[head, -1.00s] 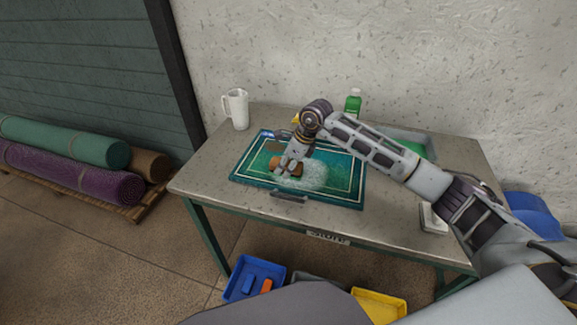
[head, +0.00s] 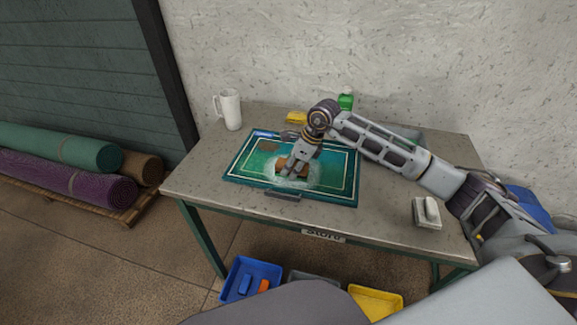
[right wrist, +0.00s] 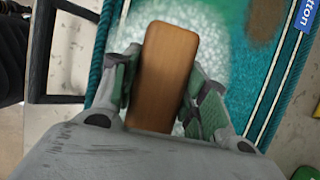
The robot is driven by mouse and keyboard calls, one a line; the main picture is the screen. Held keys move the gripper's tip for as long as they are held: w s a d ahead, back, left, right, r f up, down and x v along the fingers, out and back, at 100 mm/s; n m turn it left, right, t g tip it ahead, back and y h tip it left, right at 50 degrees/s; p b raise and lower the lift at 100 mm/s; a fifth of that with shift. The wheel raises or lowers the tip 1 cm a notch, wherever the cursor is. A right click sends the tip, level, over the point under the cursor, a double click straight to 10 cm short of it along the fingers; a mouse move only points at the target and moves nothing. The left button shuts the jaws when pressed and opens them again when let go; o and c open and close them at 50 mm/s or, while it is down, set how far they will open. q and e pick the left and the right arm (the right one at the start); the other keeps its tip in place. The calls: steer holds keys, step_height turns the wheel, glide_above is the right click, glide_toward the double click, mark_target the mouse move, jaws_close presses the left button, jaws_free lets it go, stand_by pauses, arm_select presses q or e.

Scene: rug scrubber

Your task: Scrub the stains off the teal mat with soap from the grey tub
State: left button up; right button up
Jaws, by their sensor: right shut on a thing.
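The teal mat (head: 343,188) lies on the table, with pale border lines and a patch of white suds (head: 270,172). A brown stain (head: 269,147) shows on its upper left part, and brown also shows in the right wrist view (right wrist: 266,18). My right gripper (head: 293,171) is shut on a wooden-backed brush (right wrist: 165,75), its fingers along both sides. The brush is over the suds and seems to touch the mat; its bristles are hidden. The grey tub (head: 411,134) is mostly hidden behind my right arm. My left gripper is out of view.
A white jug (head: 229,109) stands at the back left of the table (head: 190,181). A yellow block (head: 296,118) and a green bottle (head: 346,101) stand behind the mat. A pale handled block (head: 427,212) sits at right. Blue (head: 250,279) and yellow (head: 375,302) bins are below.

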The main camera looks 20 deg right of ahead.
mark_target(307, 166)
steer(key=shift+d+f, duration=0.1)
steer(key=shift+s+d+f+b, duration=0.1)
steer(key=shift+s+d+b, duration=0.1)
steer(key=shift+s+d, duration=0.55)
steer(key=shift+s+d+f+b, duration=0.1)
steer(key=shift+s+d+b, duration=0.1)
steer(key=shift+s+d, duration=0.5)
steer(key=shift+w+d, duration=0.2)
steer(key=shift+w+r+p, duration=0.15)
steer(key=shift+r+p, duration=0.9)
steer(key=shift+r, duration=1.35)
steer(key=shift+r, duration=0.15)
